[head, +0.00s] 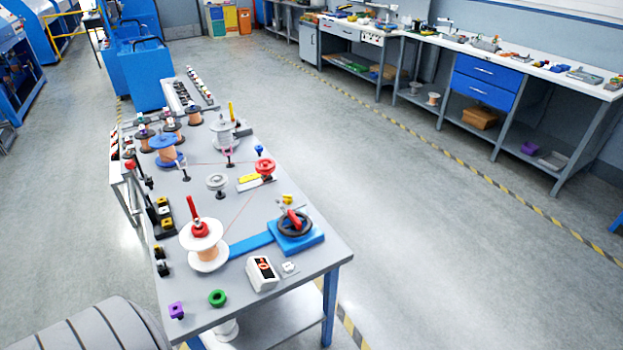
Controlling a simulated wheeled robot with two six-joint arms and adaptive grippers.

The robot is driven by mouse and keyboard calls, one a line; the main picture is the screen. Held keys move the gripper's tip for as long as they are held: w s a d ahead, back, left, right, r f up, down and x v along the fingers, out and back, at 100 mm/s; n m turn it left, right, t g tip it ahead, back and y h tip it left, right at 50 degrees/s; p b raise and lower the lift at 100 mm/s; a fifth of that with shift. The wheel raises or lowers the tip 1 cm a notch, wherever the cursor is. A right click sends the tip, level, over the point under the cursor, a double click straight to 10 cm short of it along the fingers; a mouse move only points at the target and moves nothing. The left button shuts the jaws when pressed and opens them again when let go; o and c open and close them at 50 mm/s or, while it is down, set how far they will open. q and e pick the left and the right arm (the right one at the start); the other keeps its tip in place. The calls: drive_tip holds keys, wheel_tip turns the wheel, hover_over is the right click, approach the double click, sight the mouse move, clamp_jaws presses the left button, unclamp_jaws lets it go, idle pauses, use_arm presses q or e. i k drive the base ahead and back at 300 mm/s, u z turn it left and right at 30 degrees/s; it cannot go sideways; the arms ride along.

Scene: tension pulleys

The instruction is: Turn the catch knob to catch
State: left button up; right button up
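A grey worktable (330,247) carries a winding setup. A black handwheel with a red lever (294,223) sits on a blue base (310,239) at the right edge. A small yellow part (288,199) is just behind it. A red wheel (264,167) and a small blue knob (259,150) stand farther back. No label shows which part is the catch knob, and its setting cannot be read. A spool with a red top (201,229) stands front left. A thin red line runs between parts. Neither gripper shows in the head view.
Several spools stand at the back left. The floor (430,240) right of the table is clear. A workbench (480,50) lines the wall.

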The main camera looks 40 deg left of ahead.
sight(288, 201)
drive_tip(key=i, duration=2.6)
drive_tip(key=u, duration=2.5)
